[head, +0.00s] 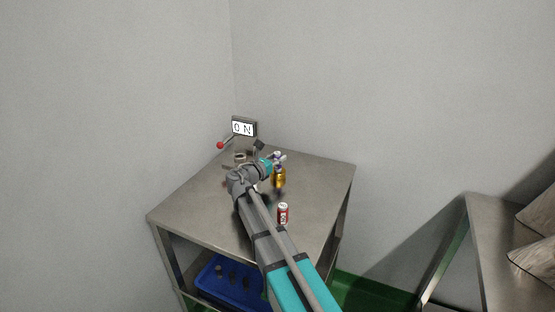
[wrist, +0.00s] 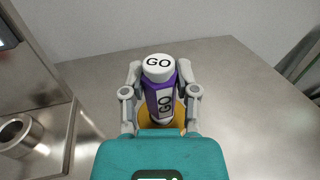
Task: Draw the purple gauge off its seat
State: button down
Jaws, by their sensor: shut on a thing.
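The purple gauge (wrist: 160,95) is a purple cylinder with a white top and a white side panel, both marked GO. In the wrist view it stands between the two fingers of my gripper (wrist: 159,76), which is shut on its upper part. A gold round piece (wrist: 146,117) shows behind and below the gauge. In the head view my gripper (head: 279,158) is over the table, just above the gold piece (head: 279,178). The gauge's lower end is hidden, so I cannot tell whether it still touches the gold piece.
A red and white can (head: 283,213) stands on the metal table (head: 190,211). A sign (head: 244,127) and a red-knobbed lever (head: 220,145) are at the back left. A metal cup (wrist: 18,132) is at left. A blue bin (head: 228,283) sits below. The table's right side is clear.

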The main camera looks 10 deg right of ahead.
jog(key=shift+r+p, duration=1.2)
jog(key=shift+r, duration=0.1)
jog(key=s+r+p, duration=1)
jog(key=s, duration=0.4)
